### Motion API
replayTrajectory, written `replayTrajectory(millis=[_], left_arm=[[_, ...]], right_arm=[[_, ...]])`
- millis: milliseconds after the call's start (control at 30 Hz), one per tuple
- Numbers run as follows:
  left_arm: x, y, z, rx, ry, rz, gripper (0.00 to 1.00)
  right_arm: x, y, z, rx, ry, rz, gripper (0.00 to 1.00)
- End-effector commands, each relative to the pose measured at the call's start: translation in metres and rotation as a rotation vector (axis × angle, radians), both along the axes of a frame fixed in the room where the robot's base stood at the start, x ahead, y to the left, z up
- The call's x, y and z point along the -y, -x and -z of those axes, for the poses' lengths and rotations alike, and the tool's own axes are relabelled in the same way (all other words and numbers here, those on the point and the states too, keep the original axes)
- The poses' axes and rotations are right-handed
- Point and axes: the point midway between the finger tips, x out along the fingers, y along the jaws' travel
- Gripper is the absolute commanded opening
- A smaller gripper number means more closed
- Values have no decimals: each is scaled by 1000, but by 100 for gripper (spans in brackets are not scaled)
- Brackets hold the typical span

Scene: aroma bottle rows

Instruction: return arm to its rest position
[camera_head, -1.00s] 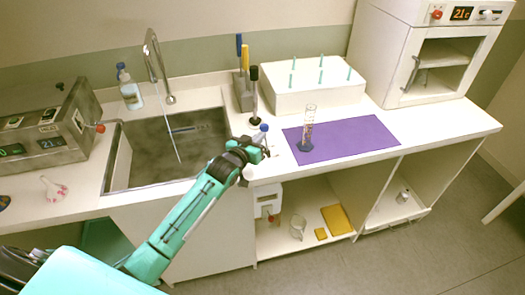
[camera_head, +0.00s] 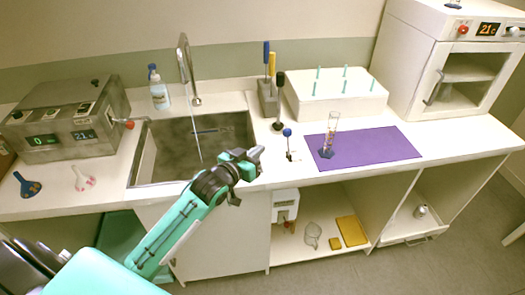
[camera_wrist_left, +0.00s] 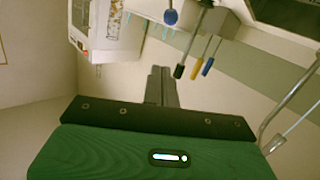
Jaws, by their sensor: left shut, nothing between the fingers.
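My left gripper (camera_head: 256,153) is shut with nothing in it. In the head view it hangs in front of the sink's right front corner, to the left of a small blue-topped item (camera_head: 288,134) on the counter and apart from it. My green left arm reaches up to it from the lower left. In the left wrist view the closed fingers (camera_wrist_left: 162,72) point away from the camera, and the blue top (camera_wrist_left: 171,17) shows beyond them. My right gripper is not in view.
The sink (camera_head: 195,150) with its tall faucet (camera_head: 184,65) lies behind the arm. A graduated cylinder (camera_head: 331,132) stands on a purple mat (camera_head: 385,145). A tool holder (camera_head: 268,98) and white rack box (camera_head: 335,100) stand behind. Funnels (camera_head: 83,178) lie left of the sink.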

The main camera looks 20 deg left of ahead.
Motion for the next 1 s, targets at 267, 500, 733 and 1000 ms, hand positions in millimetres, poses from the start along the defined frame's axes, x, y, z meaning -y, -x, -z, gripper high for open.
replayTrajectory(millis=[267,500,733,1000], left_arm=[[0,2,-1,0,0,0,0],[0,2,-1,0,0,0,0],[11,30,30,-118,-37,-7,0],[36,160,117,-569,-191,-14,0]], right_arm=[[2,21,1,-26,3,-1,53],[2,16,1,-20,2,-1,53],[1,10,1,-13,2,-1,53],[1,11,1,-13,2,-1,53]])
